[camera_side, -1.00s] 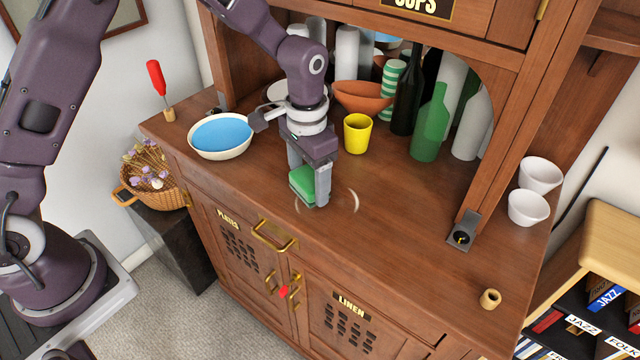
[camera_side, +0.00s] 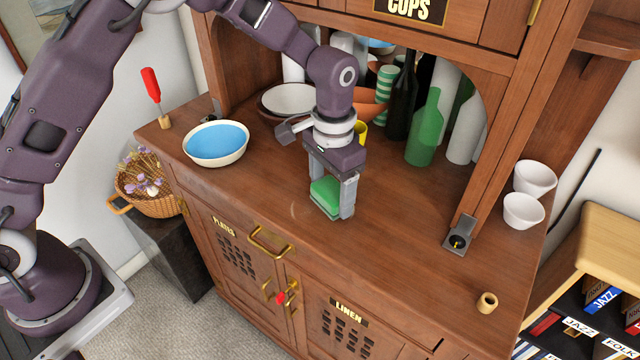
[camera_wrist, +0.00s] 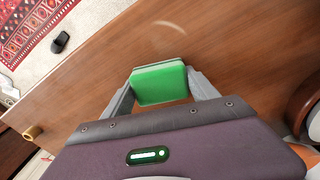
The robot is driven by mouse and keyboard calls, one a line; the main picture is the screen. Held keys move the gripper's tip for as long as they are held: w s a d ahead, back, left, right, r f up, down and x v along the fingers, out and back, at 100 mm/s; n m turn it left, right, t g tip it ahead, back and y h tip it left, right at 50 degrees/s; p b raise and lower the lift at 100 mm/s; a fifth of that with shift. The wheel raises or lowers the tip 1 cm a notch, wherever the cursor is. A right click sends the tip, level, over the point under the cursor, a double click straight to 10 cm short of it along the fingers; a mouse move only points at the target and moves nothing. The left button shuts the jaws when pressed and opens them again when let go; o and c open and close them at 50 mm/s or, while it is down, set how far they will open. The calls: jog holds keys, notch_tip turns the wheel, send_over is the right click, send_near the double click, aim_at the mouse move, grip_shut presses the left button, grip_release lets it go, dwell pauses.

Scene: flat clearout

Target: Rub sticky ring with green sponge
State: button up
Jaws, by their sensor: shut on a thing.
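My gripper (camera_side: 332,204) is shut on the green sponge (camera_side: 324,194), low over the wooden counter near its front edge. The sponge also shows between the fingers in the wrist view (camera_wrist: 160,85), with a paler green layer along one edge. The sponge looks at or very near the counter surface; I cannot tell contact for certain. A faint pale arc of the sticky ring (camera_side: 294,209) shows on the wood just left of the sponge. In the wrist view, a pale arc (camera_wrist: 172,25) lies beyond the sponge. The rest of the ring is hidden or too faint to see.
A white bowl with a blue inside (camera_side: 216,163) stands to the left. A yellow cup (camera_side: 361,132), mostly hidden, a green bottle (camera_side: 424,140) and other vessels stand behind. White cups (camera_side: 523,211) are at the right.

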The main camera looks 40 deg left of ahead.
jog(key=shift+d, duration=2)
jog(key=shift+d+r, duration=0.2)
jog(key=shift+r, duration=0.4)
jog(key=shift+d+r, duration=0.15)
jog(key=shift+r, duration=3.35)
jog(key=r+n, duration=0.2)
jog(key=n, duration=0.1)
send_over(258, 182)
notch_tip(258, 182, down, 10)
jog(key=shift+r, duration=0.1)
jog(key=shift+f, duration=0.2)
